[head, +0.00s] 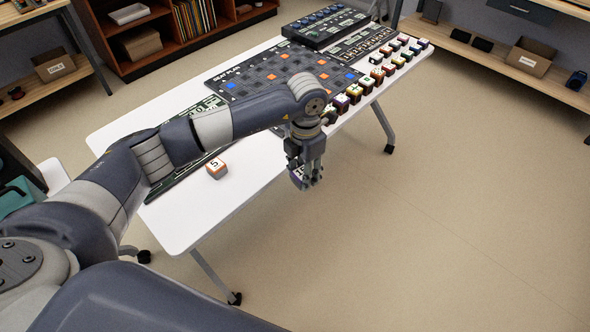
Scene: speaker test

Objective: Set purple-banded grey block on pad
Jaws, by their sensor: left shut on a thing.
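My left gripper (305,180) is shut on a small block with grey and purple on it, the purple-banded grey block (299,181). The fingers hide much of the block. They hold it beyond the table's right edge, over the floor in the picture. A dark board (222,101) with a grid of grey, orange and blue squares lies on the white table. I cannot tell which square is the pad. My left arm covers the near part of the board. My right gripper is not in view.
An orange-banded block (216,168) marked 5 sits on the near part of the white table (190,215). Several coloured blocks (366,84) stand in a row along the right edge. A black panel (325,24) with round items lies at the far end.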

